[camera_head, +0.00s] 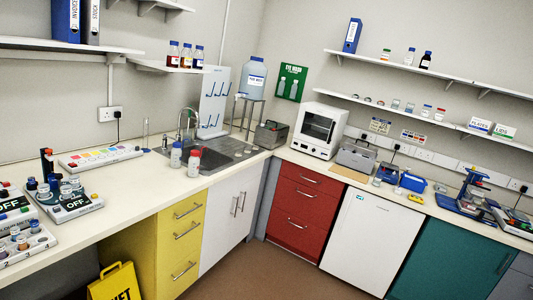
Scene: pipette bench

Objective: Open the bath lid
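A grey box with a closed-looking top (357,155) stands on the right-hand counter beside the white oven; it may be the bath, but I cannot tell for sure. Another grey box (270,134) stands in the corner, left of the oven, and its top is too small to make out. A lid handle cannot be made out on either. My gripper does not show in this view, and both boxes are far from the camera.
White oven (318,131) stands near the corner. A sink (207,158) and two bottles (194,161) are on the left counter. A yellow floor sign (117,283) stands at lower left. Brown floor (258,280) is clear in front of the cupboards. Shelves (420,71) overhang the right counter.

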